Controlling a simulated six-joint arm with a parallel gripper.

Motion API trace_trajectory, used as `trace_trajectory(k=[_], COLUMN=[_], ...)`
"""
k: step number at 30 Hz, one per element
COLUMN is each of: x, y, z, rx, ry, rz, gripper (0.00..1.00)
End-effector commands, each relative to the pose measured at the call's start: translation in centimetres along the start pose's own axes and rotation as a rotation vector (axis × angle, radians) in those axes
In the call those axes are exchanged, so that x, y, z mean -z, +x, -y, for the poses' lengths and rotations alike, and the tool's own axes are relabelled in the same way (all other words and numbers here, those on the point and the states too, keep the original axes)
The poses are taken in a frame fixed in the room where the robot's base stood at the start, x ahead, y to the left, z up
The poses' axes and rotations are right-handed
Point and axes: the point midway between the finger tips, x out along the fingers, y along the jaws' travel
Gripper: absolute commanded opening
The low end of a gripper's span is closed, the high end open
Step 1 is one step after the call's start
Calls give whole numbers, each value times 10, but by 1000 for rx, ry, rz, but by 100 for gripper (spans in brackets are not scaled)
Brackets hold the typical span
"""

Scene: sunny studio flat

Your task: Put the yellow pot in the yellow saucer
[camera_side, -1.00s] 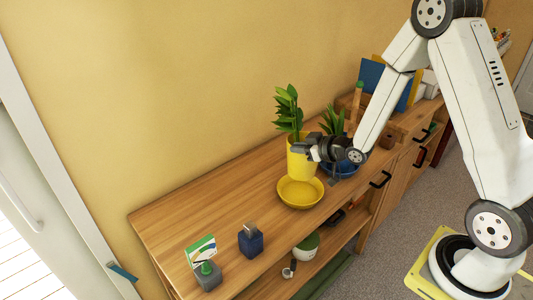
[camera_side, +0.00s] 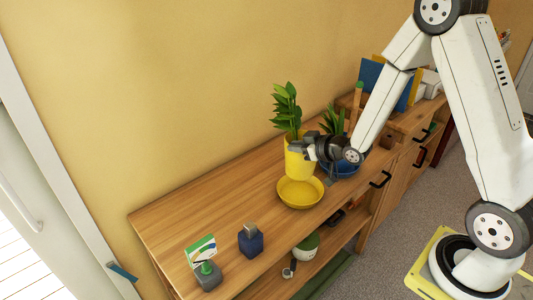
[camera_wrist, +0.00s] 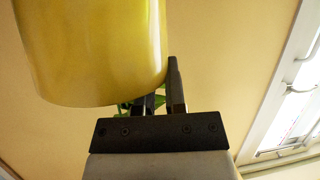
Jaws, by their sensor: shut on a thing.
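The yellow pot (camera_side: 297,164) with a leafy green plant is held upright by my gripper (camera_side: 301,147) in the side view. My gripper is shut on the pot's upper right side. The yellow saucer (camera_side: 300,200) sits on the wooden cabinet top, and the pot's lower end is over its back part. I cannot tell whether the pot's base is touching the saucer. In the wrist view the yellow pot (camera_wrist: 95,50) fills the upper left, beside the dark fingers (camera_wrist: 165,90).
A blue pot (camera_side: 345,169) with a plant stands just right, partly behind my gripper. A dark blue box (camera_side: 251,241) and a grey holder with a card (camera_side: 207,275) stand near the cabinet's front left. The cabinet top (camera_side: 215,205) left of the saucer is clear.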

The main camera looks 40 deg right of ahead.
Motion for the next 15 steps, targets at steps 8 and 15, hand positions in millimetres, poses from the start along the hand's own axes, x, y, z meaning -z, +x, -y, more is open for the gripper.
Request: trace_trajectory(k=[8,15], x=[22,34], y=[-11,-25], z=[25,46], rx=[-47,-90], ry=[11,32], rz=[-10,-3], gripper=[0,0])
